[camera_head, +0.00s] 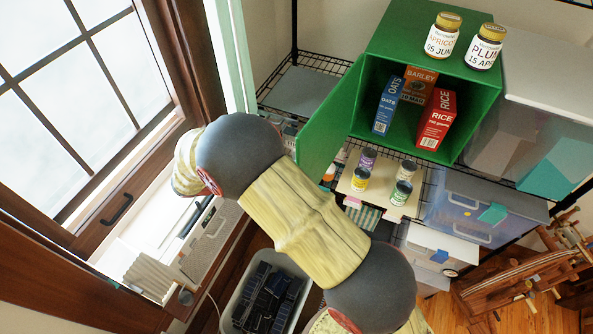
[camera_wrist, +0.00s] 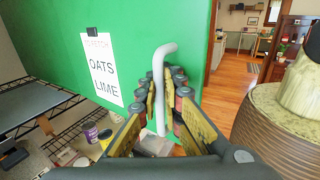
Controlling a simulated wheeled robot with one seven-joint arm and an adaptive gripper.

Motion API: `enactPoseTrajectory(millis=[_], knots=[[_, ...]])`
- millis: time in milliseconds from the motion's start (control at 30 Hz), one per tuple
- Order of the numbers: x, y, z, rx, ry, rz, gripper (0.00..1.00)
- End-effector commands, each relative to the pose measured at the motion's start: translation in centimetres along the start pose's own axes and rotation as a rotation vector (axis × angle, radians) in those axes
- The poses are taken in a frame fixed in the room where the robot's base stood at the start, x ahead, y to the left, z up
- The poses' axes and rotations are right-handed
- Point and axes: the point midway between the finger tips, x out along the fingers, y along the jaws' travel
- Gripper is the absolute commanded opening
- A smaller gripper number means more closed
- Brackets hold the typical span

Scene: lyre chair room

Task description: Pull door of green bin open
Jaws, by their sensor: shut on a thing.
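The green bin (camera_head: 485,92) stands on a wire rack, its front open to view. Its green door (camera_head: 328,122) stands swung out at the bin's left side, at a wide angle to the opening. In the wrist view the door's outer face (camera_wrist: 142,25) fills the upper left and carries a bent grey handle (camera_wrist: 163,56). My gripper (camera_wrist: 166,82) is shut on this handle, one finger on each side of it. In the head view my arm hides the gripper and handle. Boxes of oats (camera_head: 388,105), barley (camera_head: 419,85) and rice (camera_head: 436,120) stand inside the bin.
Two jars, apricot (camera_head: 442,38) and plum (camera_head: 484,48), stand on the bin. A window (camera_head: 75,90) is at left. A paper list (camera_wrist: 103,70) hangs on the door. Wooden floor (camera_wrist: 232,80) lies beyond.

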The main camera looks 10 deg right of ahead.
Motion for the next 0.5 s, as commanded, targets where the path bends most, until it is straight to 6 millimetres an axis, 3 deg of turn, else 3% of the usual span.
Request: enactPoseTrajectory(millis=[500], knots=[[-0.49, 0.58, -0.14, -0.002, 0.002, -0.041, 0.0]])
